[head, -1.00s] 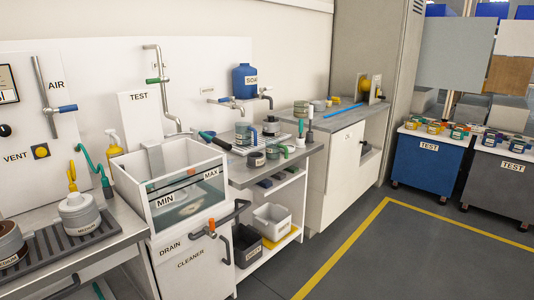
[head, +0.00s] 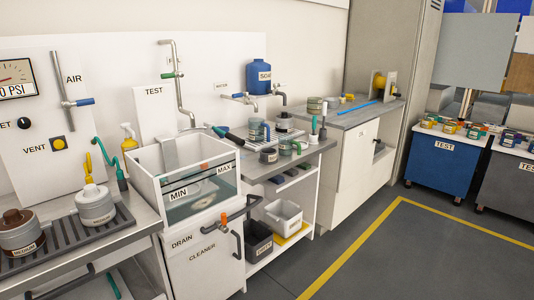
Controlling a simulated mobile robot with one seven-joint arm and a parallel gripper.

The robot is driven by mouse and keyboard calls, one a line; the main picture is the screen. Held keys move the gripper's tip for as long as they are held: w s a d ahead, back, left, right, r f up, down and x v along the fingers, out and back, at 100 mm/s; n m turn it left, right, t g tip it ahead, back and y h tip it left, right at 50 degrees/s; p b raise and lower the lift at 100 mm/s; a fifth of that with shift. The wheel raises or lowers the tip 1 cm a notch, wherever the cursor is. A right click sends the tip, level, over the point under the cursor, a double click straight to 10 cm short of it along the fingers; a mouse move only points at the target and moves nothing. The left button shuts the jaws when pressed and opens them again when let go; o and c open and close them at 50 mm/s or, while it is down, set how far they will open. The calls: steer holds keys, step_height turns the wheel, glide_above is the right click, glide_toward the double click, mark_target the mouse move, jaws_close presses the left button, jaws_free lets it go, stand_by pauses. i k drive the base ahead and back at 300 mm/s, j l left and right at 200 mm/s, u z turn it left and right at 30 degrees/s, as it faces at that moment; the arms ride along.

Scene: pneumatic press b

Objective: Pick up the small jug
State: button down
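I cannot tell for sure which vessel is the small jug, as most labels are too small to read. On the grey counter by the wall stand a jug with a blue handle (head: 257,131), a vessel with a teal handle (head: 286,148), a dark labelled pot (head: 269,156) and a pale lidded pot (head: 285,122). On the left bench, a pale lidded pot labelled MEDIUM (head: 96,207) and a brown-topped pot labelled MEDIUM (head: 20,235) stand on a dark ribbed tray (head: 70,236). My gripper is not in view.
A clear-fronted basin marked MIN and MAX (head: 190,190) stands between the bench and the counter. A blue soap bottle (head: 258,76) is behind the counter. Bins (head: 283,215) sit on the lower shelf. The grey floor (head: 370,265) at the right is clear.

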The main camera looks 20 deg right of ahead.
mark_target(286, 142)
steer(key=i+l+z, duration=0.2)
steer(key=i+l, duration=0.25)
steer(key=i+l+z, duration=0.2)
steer(key=i, duration=0.3)
steer(key=i+l+z, duration=0.25)
steer(key=i+l, duration=0.15)
steer(key=i+l+z, duration=0.2)
steer(key=i, duration=0.45)
steer(key=i+z, duration=0.2)
steer(key=i, duration=0.35)
